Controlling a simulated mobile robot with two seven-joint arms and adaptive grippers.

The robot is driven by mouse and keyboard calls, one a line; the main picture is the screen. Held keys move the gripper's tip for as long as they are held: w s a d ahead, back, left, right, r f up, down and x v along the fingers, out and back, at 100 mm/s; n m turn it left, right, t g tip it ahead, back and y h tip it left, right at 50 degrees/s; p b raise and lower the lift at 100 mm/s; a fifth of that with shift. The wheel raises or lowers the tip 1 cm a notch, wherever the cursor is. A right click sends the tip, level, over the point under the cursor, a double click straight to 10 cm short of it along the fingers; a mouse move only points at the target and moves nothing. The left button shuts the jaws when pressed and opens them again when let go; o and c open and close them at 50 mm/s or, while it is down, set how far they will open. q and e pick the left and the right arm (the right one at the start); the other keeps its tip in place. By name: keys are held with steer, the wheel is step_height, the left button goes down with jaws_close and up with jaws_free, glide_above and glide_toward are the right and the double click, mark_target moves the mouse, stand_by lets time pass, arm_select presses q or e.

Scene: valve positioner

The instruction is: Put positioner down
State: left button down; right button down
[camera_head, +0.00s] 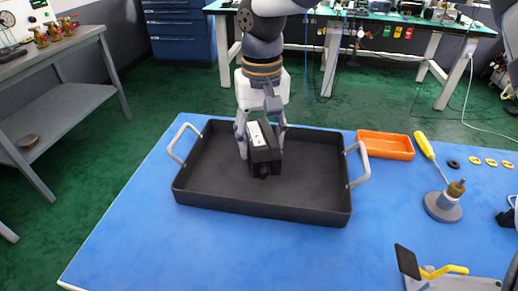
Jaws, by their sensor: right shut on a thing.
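The positioner (263,158), a black box with a white label on top, is in the middle of the picture. My right gripper (262,128) comes down from the top and is shut on it, with fingers on either side. The positioner is within the outline of the black tray (310,205), which has light grey handles at both ends. I cannot tell whether the positioner touches the tray floor. My left gripper is not in view.
The tray stands on a blue table (230,250). To its right are an orange bin (385,146), a yellow-handled screwdriver (425,146), a brass fitting on a round grey base (444,204) and small rings. A grey plate with yellow and black parts (440,272) lies front right.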

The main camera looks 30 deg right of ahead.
mark_target(261, 136)
steer(key=f, duration=0.3)
steer(key=shift+w+d+f, duration=0.1)
steer(key=shift+w+f, duration=0.2)
steer(key=shift+w, duration=0.05)
steer(key=shift+r, duration=0.1)
steer(key=c, duration=0.7)
jaws_free()
steer(key=shift+s+f, duration=0.1)
steer(key=shift+f, duration=0.1)
step_height(261, 136, up, 12)
steer(key=shift+r, duration=0.2)
steer(key=shift+f, duration=0.1)
